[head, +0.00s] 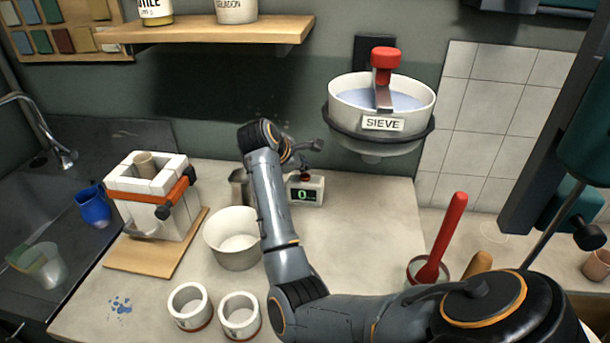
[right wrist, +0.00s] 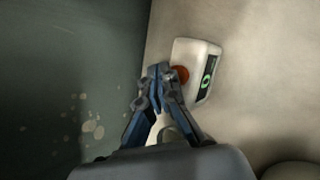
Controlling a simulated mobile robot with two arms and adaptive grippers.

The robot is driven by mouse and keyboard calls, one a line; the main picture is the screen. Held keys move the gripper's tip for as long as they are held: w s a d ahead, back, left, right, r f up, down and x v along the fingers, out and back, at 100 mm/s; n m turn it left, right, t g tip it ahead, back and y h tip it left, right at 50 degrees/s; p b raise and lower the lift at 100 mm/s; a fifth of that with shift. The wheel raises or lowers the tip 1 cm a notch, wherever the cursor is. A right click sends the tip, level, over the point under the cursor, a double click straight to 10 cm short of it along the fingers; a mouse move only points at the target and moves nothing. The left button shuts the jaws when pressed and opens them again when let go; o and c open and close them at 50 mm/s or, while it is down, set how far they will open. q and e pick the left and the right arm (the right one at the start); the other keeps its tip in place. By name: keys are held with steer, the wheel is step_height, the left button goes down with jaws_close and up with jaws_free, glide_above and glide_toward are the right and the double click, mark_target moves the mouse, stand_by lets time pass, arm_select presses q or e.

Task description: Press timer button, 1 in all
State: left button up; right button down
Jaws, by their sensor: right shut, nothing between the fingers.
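The timer (head: 312,196) is a small pale box with a dark display showing a green 0. It stands on the worktop near the wall, with a red button (head: 305,177) on top. My right gripper (head: 308,168) is shut and empty, with its fingertips close above the button. In the right wrist view the shut fingertips (right wrist: 160,72) lie beside the red button (right wrist: 181,74) of the timer (right wrist: 195,62). I cannot tell whether they touch it. My left gripper is not in view.
A white sieve bowl (head: 350,115) hangs on the wall to the right above the timer. A metal can (head: 239,187) and a white pot (head: 230,252) stand left of it. A strapped plaster mould (head: 140,210) sits on a board. The worktop right of the timer is clear.

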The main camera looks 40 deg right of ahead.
mark_target(303, 177)
steer(key=shift+r+p, duration=0.95)
steer(key=shift+r, duration=1.55)
